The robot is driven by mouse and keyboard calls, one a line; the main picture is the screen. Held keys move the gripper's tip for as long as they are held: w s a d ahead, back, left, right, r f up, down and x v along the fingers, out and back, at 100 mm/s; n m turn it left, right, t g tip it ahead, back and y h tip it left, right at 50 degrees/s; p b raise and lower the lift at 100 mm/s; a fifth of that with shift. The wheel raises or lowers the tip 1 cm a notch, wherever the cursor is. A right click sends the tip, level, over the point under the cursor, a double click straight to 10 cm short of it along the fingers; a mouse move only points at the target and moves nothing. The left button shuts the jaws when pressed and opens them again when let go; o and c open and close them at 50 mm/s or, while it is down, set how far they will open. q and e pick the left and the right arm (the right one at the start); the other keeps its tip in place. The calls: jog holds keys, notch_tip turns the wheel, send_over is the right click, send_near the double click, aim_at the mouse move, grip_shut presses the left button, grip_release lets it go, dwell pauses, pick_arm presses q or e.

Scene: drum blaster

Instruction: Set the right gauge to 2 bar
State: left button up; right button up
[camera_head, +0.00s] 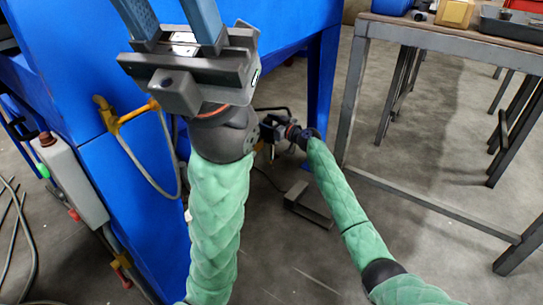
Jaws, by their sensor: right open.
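No gauge shows in the head view. My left gripper (170,25) is large in the upper left, in front of the blue machine (100,20). Its two blue-grey fingers point up and stand apart, with their tips cut off by the top edge. My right gripper (263,128) is small and dark, farther off near the middle, by the machine's lower side. Its arm comes in from the lower right. It is open, partly hidden by my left arm, and I cannot make out anything between its fingers.
A yellow fitting (125,116) with a hose is on the machine's side. A grey control box (70,180) is at the left. A dark pedal-like object (308,206) lies on the floor. A metal-framed table (450,37) with bins stands at the right.

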aim_at(271, 123)
jog(key=shift+r+m+t+h+p, duration=0.25)
jog(key=shift+m+t+h+p, duration=0.65)
jog(key=shift+p, duration=2.25)
jog(key=shift+s+d+f, duration=0.15)
jog(key=p+v, duration=0.2)
jog(key=v, duration=0.4)
jog(key=shift+s+d, duration=0.2)
jog(key=shift+s, duration=0.2)
jog(key=s+a+r+g+p, duration=0.2)
jog(key=s+g+p, duration=0.1)
jog(key=s+p, duration=0.6)
jog(key=s+a+r+n+g+h+p, duration=0.1)
jog(key=s+r+g+p, duration=0.2)
jog(key=s+p, duration=0.6)
jog(key=shift+s+a+r+p, duration=0.2)
jog(key=shift+s+a+p, duration=0.15)
jog(key=shift+s, duration=3.7)
